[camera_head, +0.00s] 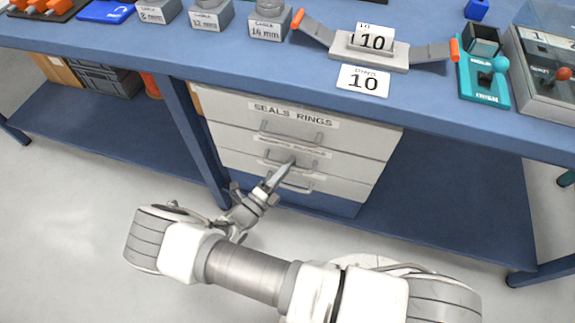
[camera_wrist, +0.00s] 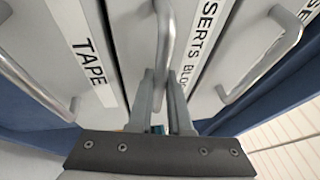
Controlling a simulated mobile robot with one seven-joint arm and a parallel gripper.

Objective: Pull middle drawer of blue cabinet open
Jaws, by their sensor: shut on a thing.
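The white-fronted cabinet (camera_head: 350,139) with a blue base stands under the workbench. It has three stacked drawers with grey bar handles. The middle drawer's handle (camera_head: 268,160) is partly covered by my gripper (camera_head: 290,164) in the head view. In the wrist view my gripper (camera_wrist: 163,98) has its two fingers on either side of the middle handle (camera_wrist: 168,35), shut on it. The middle label (camera_wrist: 206,32) reads in part "SERTS BLO". The middle drawer's front looks about level with its neighbours; I see no clear gap.
The top drawer (camera_head: 292,113) reads "SEALS RINGS"; the bottom drawer's label (camera_wrist: 85,50) reads "TAPE". The blue workbench top (camera_head: 250,65) overhangs the cabinet and carries several fixtures. A bench leg (camera_head: 195,140) stands left of the cabinet. Grey floor (camera_head: 70,220) is open at left.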

